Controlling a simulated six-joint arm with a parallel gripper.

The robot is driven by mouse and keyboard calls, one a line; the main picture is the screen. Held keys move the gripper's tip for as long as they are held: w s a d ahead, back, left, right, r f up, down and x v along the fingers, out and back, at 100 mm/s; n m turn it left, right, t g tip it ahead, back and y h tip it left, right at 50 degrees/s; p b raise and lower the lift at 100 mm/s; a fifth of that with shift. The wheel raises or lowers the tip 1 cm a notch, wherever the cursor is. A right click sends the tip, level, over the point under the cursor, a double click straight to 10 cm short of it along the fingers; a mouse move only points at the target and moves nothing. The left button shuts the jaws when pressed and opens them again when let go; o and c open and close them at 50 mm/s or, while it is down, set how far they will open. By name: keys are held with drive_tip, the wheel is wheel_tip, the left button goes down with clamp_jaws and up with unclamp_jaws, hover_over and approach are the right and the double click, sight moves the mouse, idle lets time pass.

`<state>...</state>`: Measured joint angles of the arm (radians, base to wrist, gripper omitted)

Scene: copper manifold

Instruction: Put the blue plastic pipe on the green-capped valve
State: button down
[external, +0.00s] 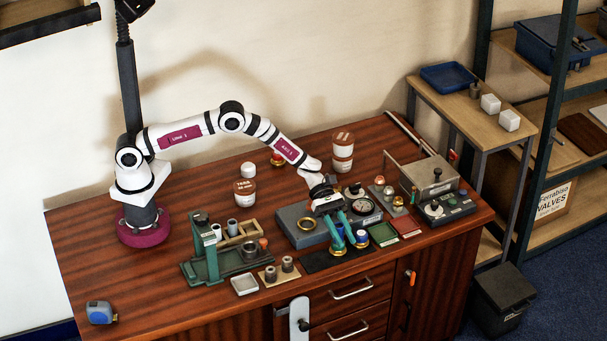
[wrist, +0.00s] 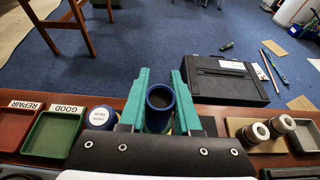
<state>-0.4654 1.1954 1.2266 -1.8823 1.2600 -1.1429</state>
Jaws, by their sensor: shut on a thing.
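My gripper (external: 347,243) has teal fingers and is over the front part of the bench. In the wrist view my gripper (wrist: 160,98) is shut on the blue plastic pipe (wrist: 160,97), whose round open end faces the camera. In the external view the fingers largely hide the pipe. A trace of yellow-green shows under the pipe in the wrist view, mostly hidden. I cannot clearly make out the green-capped valve, or whether the pipe touches it.
A blue-sided, white-topped labelled container (wrist: 104,120) is close beside my gripper. Beyond it are a green tray (external: 383,234) and a red tray (external: 404,226). Two capped fittings on a wooden board (external: 278,274) are on the other side. The bench's front edge is close.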

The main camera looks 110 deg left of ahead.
drive_tip(key=c, duration=0.6)
unclamp_jaws()
drive_tip(key=shift+r, duration=0.1)
drive_tip(key=v, duration=1.2)
drive_tip(key=s+d+r+m+g+y, duration=0.1)
drive_tip(key=s+d+r+m+g, duration=0.35)
drive_tip(key=s+d+m, duration=0.3)
drive_tip(key=s+d+r+m+g, duration=0.4)
drive_tip(key=s+d+r+m, duration=0.1)
drive_tip(key=s+d+m, duration=0.25)
drive_tip(key=s+d+r+m+g+y, duration=0.2)
drive_tip(key=s+m+y, duration=0.55)
drive_tip(key=s, duration=0.65)
drive_tip(key=s+a+m+y, duration=0.3)
drive_tip(key=s+a+m, duration=0.2)
drive_tip(key=s+m, duration=0.4)
drive_tip(key=shift+s+f+m+t, duration=0.2)
drive_tip(key=shift+f+m+t, duration=0.15)
drive_tip(key=shift+f+m, duration=0.15)
